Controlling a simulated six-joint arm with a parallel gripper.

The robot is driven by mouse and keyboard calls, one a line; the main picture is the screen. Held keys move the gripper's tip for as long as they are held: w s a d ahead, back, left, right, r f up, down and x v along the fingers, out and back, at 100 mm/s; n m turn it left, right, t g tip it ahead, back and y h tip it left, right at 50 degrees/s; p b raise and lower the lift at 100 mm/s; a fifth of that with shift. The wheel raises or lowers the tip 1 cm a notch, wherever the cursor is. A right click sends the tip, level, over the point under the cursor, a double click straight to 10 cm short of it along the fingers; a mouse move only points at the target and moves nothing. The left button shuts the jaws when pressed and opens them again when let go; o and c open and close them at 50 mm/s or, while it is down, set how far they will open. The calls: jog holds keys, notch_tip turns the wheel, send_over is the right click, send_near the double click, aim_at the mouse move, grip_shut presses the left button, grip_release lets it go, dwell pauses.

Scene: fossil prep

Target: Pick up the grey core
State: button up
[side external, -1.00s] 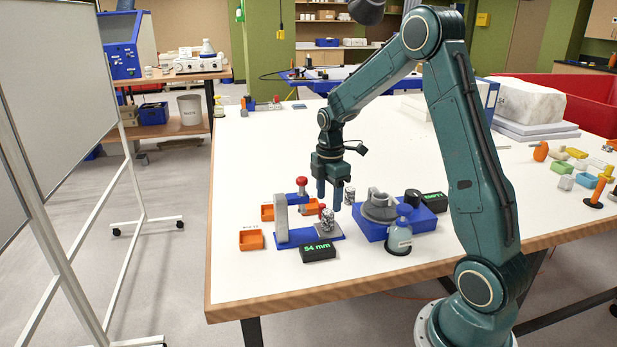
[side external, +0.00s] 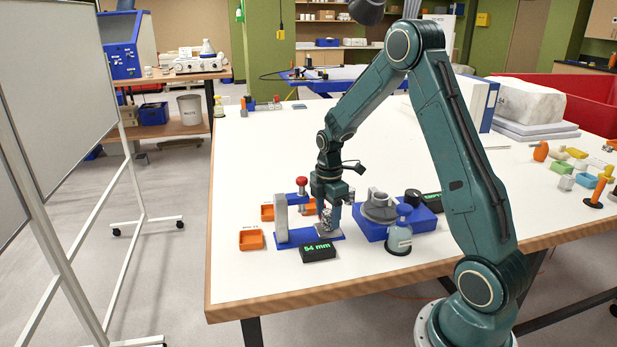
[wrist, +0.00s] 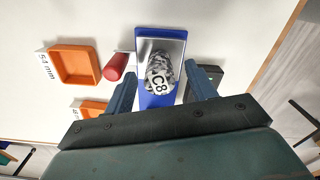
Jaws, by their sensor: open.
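The grey core (wrist: 160,78) is a speckled grey and white cylinder marked "C8" on its top. It stands on the metal plate of the blue gauge stand (side external: 296,238). In the side external view the core (side external: 326,219) is partly covered by my gripper. My gripper (wrist: 160,69) is open, with one finger on each side of the core in the wrist view and a gap to both. In the side external view my gripper (side external: 329,207) points down, low over the plate.
Orange trays (side external: 251,240) stand to the left. A blue turntable unit (side external: 372,230) and a bottle (side external: 399,238) stand close on the right.

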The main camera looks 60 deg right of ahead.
aim_at(328, 212)
jog(key=c, duration=1.2)
jog(key=shift+r, duration=0.1)
notch_tip(328, 212, up, 20)
dwell(0.7)
